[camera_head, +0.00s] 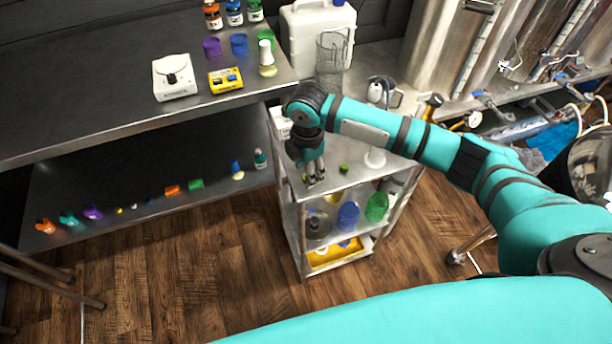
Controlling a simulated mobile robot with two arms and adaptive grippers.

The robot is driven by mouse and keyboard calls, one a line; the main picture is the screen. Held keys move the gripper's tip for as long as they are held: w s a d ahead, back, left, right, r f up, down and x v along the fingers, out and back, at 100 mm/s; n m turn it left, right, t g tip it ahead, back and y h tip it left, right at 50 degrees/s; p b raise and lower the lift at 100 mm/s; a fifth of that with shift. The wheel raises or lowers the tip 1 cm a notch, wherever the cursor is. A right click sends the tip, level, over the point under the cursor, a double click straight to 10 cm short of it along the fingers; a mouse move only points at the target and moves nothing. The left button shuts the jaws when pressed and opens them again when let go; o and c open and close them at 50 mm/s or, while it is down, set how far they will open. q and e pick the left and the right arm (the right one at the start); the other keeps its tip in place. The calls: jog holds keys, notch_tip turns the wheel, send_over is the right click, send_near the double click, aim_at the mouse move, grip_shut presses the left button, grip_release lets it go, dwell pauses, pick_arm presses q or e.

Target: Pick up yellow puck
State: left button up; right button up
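No yellow puck can be made out for certain. A very small yellow object (119,209) lies on the lower shelf at the left, too small to identify. My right gripper (315,178) points down over the left part of the small metal cart's top (335,190), close to the surface. Its fingers are small and dark, so I cannot tell whether they are open or shut, or whether they hold anything. A small green puck-like piece (344,168) sits on the cart top just right of the gripper. My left gripper is not in view.
A white cylindrical piece (374,158) stands on the cart top. Blue (348,216) and green (376,207) containers stand on the shelf below. The steel table (110,95) holds a scale (175,77), a yellow box (225,80) and cups. Wooden floor (190,270) is clear in front.

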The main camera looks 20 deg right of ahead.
jog(key=shift+f, duration=1.15)
jog(key=c, duration=0.8)
jog(key=shift+w+r, duration=0.1)
jog(key=shift+r, duration=0.05)
